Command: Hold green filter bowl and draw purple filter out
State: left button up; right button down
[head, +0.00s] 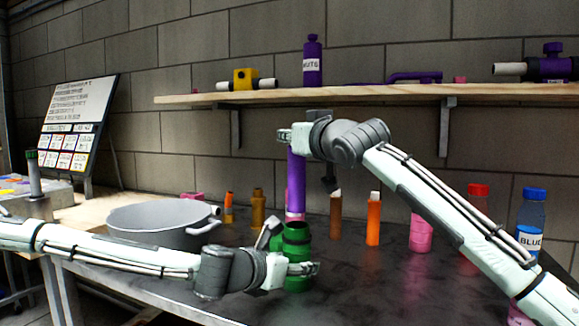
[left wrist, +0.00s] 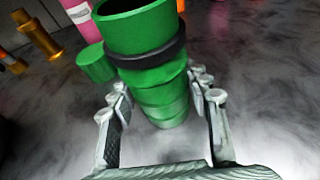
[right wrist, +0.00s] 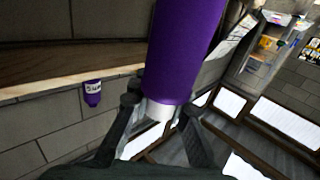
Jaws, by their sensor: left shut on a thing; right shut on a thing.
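The green filter bowl (head: 297,243) stands upright over the dark table, with a dark band below its rim in the left wrist view (left wrist: 150,85). My left gripper (head: 300,268) is around its lower body, one finger on each side (left wrist: 160,105), and shut on it. The purple filter (head: 296,182) hangs upright right above the bowl. My right gripper (head: 298,136) is shut on its white top end, seen in the right wrist view (right wrist: 158,108). The left wrist view shows the bowl's open mouth with no purple in it. The filter's pale lower end appears just above the rim.
A grey pot (head: 160,222) stands left of the bowl. Brown (head: 335,215) and orange (head: 373,218) cylinders, a pink container (head: 420,233) and a blue-capped bottle (head: 531,210) stand to the right. A wooden shelf (head: 380,92) runs behind, above the table.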

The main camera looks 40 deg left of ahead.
jog(key=shift+r, duration=0.9)
pick_arm(q)
jog(key=o, duration=1.3)
jog(key=shift+o, duration=0.2)
jog(key=shift+r, duration=0.1)
jog(key=shift+s+d+r, duration=0.15)
jog(key=shift+s+r, duration=0.15)
jog(key=shift+s, duration=0.3)
jog(key=shift+v, duration=3.05)
jog(key=shift+s+f, duration=0.1)
jog(key=shift+f, duration=0.05)
